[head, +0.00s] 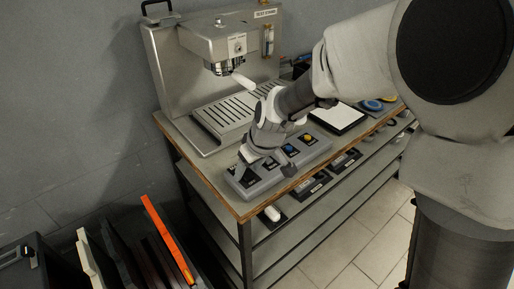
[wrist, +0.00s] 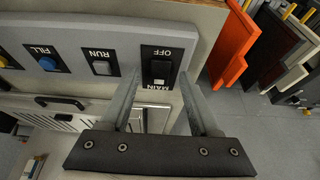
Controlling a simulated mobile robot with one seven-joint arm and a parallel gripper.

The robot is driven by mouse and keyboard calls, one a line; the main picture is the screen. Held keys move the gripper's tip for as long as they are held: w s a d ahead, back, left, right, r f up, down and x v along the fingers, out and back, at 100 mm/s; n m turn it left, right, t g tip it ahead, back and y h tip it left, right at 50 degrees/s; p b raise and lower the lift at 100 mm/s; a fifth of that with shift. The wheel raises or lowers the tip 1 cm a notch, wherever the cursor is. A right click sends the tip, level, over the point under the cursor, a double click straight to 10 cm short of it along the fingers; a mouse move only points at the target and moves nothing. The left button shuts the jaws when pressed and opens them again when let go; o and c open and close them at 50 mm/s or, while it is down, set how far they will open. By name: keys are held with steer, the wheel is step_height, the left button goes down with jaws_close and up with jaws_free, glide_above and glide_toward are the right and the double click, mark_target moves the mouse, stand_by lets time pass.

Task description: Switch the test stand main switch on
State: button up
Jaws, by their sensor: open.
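The test stand control box is a long grey panel (head: 318,153) on the front edge of the bench, below the steel test stand (head: 205,70). In the wrist view its MAIN switch (wrist: 161,70) is a dark rocker on a black plate marked MAIN and OFF, seen upside down. My gripper (wrist: 160,80) is open and empty, with one finger on each side of the switch plate in that view. I cannot tell whether the fingers touch the panel. In the head view my gripper (head: 262,155) is over the left part of the panel and hides some of it.
Beside MAIN are a RUN switch (wrist: 102,66) and a blue FILL button (wrist: 48,63). A yellow button (head: 307,138) lies farther right. Orange and dark boards (head: 168,240) stand on the floor left.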

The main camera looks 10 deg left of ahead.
steer(key=shift+a+f, duration=0.1)
steer(key=shift+f, duration=0.25)
jaws_close()
